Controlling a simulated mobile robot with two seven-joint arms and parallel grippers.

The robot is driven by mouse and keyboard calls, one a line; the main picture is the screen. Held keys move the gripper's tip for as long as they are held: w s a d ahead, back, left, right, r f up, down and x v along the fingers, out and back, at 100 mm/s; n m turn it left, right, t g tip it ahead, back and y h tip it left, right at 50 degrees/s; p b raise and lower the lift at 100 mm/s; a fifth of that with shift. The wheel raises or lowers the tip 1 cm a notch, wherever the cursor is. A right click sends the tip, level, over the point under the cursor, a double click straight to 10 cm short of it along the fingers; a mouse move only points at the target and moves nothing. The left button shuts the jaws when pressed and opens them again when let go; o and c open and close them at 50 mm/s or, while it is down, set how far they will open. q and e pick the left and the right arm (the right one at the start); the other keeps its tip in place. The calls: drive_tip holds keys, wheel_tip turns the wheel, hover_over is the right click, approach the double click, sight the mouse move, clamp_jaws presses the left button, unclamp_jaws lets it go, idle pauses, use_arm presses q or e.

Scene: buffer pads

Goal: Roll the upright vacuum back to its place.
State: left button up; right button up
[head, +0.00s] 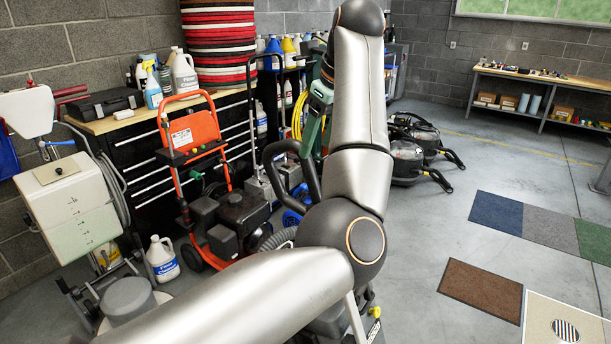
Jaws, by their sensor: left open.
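A dark green upright machine body (316,105) stands behind my left forearm in the head view. A black loop handle (308,182) shows just below it. These look like the upright vacuum, but my arm hides much of it and I cannot tell which parts belong together. My left arm comes in from the lower left, bends at the elbow and rises across the middle of the view. My left gripper is mostly hidden by this arm, and I cannot make out contact with the vacuum. My right gripper is not in view.
An orange-framed machine (195,130), a black drawer bench (150,150) and a white jug (162,258) crowd the left. Black canister machines (408,158) stand beyond my arm. Blue (497,212), grey (550,232) and brown (482,290) mats lie right. Floor between is clear.

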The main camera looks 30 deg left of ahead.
use_arm(q)
drive_tip(key=x, duration=1.1)
drive_tip(key=shift+a+f+p, duration=0.1)
drive_tip(key=shift+p, duration=0.3)
drive_tip(key=shift+c, duration=0.4)
clamp_jaws()
